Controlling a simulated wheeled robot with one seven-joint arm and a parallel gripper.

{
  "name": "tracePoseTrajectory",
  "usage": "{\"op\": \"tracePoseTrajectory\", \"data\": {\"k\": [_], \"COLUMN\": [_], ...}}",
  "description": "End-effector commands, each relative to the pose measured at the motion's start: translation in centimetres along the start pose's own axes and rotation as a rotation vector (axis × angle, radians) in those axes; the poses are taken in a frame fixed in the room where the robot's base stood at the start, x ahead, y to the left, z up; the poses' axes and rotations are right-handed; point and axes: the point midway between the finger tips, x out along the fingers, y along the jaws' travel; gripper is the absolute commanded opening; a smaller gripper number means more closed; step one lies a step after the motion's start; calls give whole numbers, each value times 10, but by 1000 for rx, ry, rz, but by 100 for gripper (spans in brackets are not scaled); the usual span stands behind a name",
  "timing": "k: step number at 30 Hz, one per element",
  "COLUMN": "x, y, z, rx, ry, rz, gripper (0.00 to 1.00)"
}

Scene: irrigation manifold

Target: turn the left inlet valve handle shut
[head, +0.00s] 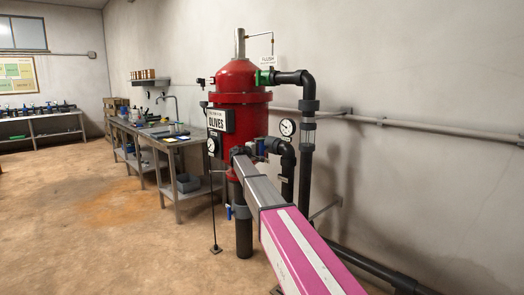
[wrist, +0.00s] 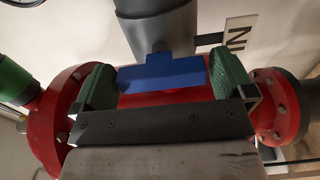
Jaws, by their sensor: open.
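A blue valve handle (wrist: 165,75) lies crosswise in the middle of the wrist view, below a grey pipe or valve body (wrist: 160,25). My gripper (wrist: 161,70) is open, with one green-padded finger on each side of the handle. Small gaps seem to show at both ends, so I see no firm grip. Part of a sign reading "IN" (wrist: 239,32) stands beside the pipe. In the head view, my arm reaches to the lower part of the red filter tank (head: 238,82); the fingers cannot be made out there.
Red bolted flanges (wrist: 65,110) flank my gripper in the wrist view. In the head view, black pipes (head: 306,150) and a gauge (head: 287,127) stand right of the tank. A metal bench (head: 190,142) stands behind. The floor at left is clear.

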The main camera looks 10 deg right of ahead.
Motion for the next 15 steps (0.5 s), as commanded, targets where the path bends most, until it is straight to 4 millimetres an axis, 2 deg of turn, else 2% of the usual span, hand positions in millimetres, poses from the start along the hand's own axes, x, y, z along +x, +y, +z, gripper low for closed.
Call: {"op": "tracePoseTrajectory", "data": {"k": [15], "x": [-88], "y": [0], "z": [2], "rx": [1], "ry": [0], "rz": [-1], "gripper": [100]}}
